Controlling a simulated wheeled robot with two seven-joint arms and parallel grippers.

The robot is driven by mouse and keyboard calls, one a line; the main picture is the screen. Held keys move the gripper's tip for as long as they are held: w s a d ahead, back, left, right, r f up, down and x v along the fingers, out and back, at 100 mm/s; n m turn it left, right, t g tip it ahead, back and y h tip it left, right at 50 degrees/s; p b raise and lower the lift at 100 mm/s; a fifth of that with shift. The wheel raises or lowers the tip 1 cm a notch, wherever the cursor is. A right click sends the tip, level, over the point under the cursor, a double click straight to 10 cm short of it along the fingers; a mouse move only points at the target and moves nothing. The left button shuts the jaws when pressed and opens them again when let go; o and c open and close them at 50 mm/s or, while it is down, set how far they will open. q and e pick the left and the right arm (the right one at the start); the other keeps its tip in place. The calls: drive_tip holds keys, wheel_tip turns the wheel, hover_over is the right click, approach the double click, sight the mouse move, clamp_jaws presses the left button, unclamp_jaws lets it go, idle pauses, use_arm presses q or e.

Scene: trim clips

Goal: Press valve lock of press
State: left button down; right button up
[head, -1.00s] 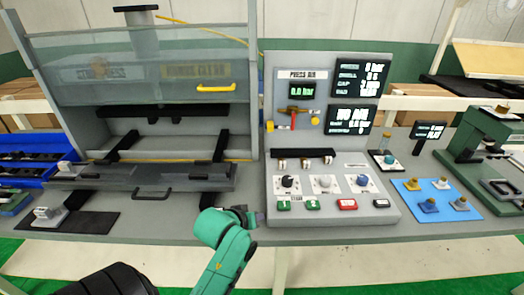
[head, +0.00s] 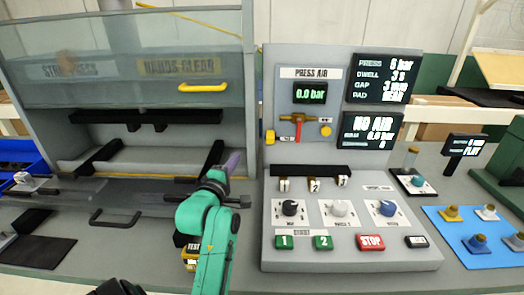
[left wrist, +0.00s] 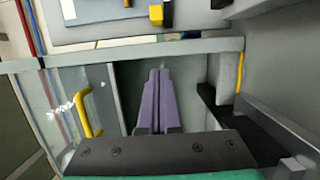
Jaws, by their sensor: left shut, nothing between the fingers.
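The press air panel (head: 312,88) stands at centre right in the head view and reads 0.0 bar. On it is a brass valve with a red handle (head: 299,128) pointing down. A yellow knob (head: 326,130) sits to its right and a yellow block (head: 270,137) on the panel's left edge; I cannot tell which is the valve lock. My left gripper (head: 233,160) has purple fingers, shut and empty, in front of the press's right post, left of the panel and apart from it. The fingers also show together in the left wrist view (left wrist: 158,76). My right gripper is not in view.
The press (head: 130,110) has a clear guard with a yellow handle (head: 204,87), left of my gripper. Below the panel is a console (head: 350,250) with knobs and buttons. A blue mat (head: 450,232) with several small parts lies right. Space before the valve is free.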

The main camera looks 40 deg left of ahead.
sight(250, 138)
use_arm(q)
drive_tip(key=p+x, duration=0.2)
drive_tip(key=x, duration=0.7)
drive_tip(key=shift+w+a+r+p, duration=0.1)
drive_tip(key=shift+w+a+p, duration=0.05)
drive_tip(key=shift+w+p, duration=0.2)
drive_tip(key=w+d, duration=0.1)
drive_tip(key=w+d+p, duration=0.1)
drive_tip(key=d, duration=0.1)
drive_tip(key=shift+w+f, duration=0.2)
drive_tip(key=shift+w, duration=0.2)
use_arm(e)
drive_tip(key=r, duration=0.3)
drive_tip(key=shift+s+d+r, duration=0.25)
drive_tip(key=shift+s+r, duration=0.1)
